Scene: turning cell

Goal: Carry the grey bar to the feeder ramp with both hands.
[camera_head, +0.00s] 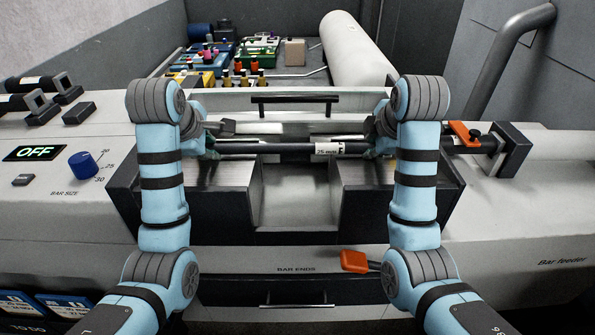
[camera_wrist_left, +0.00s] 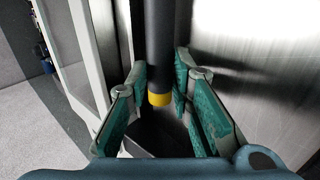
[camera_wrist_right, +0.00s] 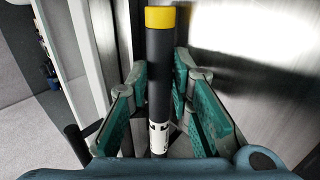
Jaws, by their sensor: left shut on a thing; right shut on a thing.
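The dark grey bar (camera_head: 285,149) lies level across the picture in the head view, with a white label reading 25 mm near its right part. My left gripper (camera_head: 208,146) is shut on it near its left end; a yellow tip (camera_wrist_left: 160,99) shows between the fingers in the left wrist view. My right gripper (camera_head: 376,144) is shut on it near the right end; another yellow tip (camera_wrist_right: 160,17) sticks out past the fingers in the right wrist view. The bar is over the feeder's brushed steel ramp (camera_head: 366,173). I cannot tell whether it touches the steel.
A black handle (camera_head: 295,99) is behind the bar. An orange clamp (camera_head: 464,133) with a dark block stands at the right. A tray of coloured parts and a white cylinder (camera_head: 352,48) are at the back.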

